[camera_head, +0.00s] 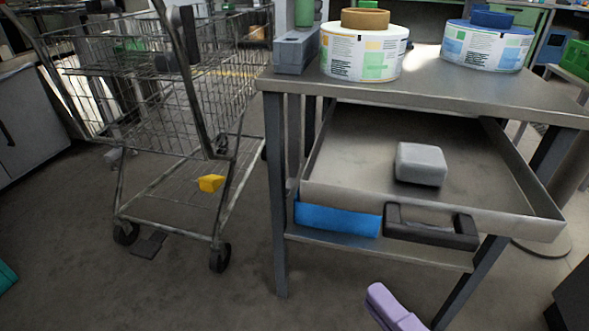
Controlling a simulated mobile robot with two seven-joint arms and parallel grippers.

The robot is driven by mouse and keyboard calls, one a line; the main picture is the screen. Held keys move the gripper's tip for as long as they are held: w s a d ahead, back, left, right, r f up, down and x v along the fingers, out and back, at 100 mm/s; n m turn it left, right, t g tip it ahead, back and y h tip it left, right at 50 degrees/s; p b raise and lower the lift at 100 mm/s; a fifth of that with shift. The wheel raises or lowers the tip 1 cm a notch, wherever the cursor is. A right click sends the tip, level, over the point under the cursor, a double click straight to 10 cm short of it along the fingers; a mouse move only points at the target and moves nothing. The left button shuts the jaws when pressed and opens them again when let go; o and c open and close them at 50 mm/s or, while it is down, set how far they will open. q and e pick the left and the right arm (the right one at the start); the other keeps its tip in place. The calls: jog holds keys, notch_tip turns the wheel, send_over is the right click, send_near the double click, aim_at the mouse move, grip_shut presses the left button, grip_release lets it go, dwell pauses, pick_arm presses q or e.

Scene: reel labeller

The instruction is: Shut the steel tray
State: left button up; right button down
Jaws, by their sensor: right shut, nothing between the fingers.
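The steel tray (475,208) is a shallow drawer under the top of a steel table (455,92), and it is pulled well out toward me. Its dark handle (430,230) is on the lower front. A grey rounded block (421,164) lies inside the tray. My right gripper (376,293), lilac, shows at the bottom edge, below and in front of the handle and apart from it. It is shut and empty. My left gripper is not in view.
Two labelled reels (364,55) (487,45) and a grey box (296,50) stand on the tabletop. A blue piece (338,219) lies under the tray front. A wire cart (225,95) stands left of the table. Bare floor lies in front.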

jog(key=b, duration=0.3)
send_near(309, 192)
jog(key=a+x, duration=0.1)
jog(key=x, duration=0.4)
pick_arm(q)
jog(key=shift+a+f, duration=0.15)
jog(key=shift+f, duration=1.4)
pick_arm(e)
jog(key=shift+w+d+f+n+y, duration=0.15)
jog(key=shift+w+d+n+y, duration=0.15)
jog(key=shift+w, duration=0.1)
jog(key=shift+w, duration=0.1)
